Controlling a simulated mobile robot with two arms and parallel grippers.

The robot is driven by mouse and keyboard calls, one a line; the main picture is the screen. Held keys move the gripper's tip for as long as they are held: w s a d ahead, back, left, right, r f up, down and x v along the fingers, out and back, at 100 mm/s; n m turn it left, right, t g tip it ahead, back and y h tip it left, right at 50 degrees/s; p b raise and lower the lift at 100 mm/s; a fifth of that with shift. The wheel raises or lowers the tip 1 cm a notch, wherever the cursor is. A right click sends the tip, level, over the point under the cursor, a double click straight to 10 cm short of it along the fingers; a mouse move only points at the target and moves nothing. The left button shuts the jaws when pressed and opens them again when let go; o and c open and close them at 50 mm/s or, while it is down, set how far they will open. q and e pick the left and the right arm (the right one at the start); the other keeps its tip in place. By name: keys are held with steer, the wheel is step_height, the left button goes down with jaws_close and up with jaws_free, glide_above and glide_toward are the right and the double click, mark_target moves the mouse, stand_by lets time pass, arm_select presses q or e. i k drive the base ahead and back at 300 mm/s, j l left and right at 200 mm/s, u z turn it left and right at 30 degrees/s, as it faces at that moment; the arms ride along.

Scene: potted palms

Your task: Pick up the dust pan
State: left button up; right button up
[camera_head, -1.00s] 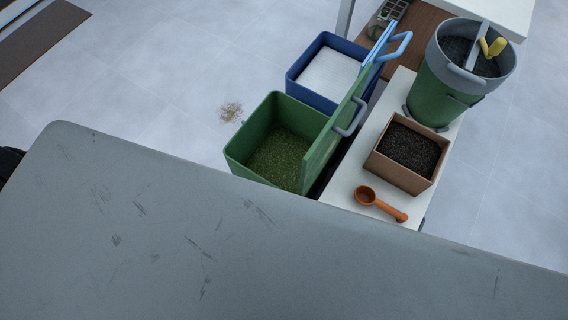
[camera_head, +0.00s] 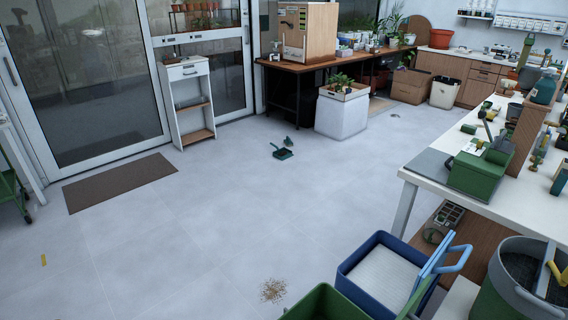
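A small dark teal dust pan (camera_head: 283,154) lies on the grey floor in the middle distance, in front of the white planter box. A small grey-and-teal piece (camera_head: 289,141), perhaps a brush or its handle, is right beside it; I cannot tell whether they touch. Neither of my grippers shows in the head view. The dust pan is well away from me across open floor.
Free floor lies around the dust pan. A pile of brown debris (camera_head: 273,290) is on the floor nearer me. Blue bin (camera_head: 352,272), green bin (camera_head: 322,303) and white table (camera_head: 505,203) stand at right. A doormat (camera_head: 120,183) lies left; a white planter box (camera_head: 341,114) stands behind.

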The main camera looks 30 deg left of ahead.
mark_target(283, 154)
steer(key=j+u, duration=0.15)
steer(key=u, duration=0.35)
steer(key=j+u, duration=0.2)
steer(key=u, duration=0.25)
steer(key=j+u, duration=0.2)
steer(key=u, duration=0.3)
steer(key=k, duration=0.05)
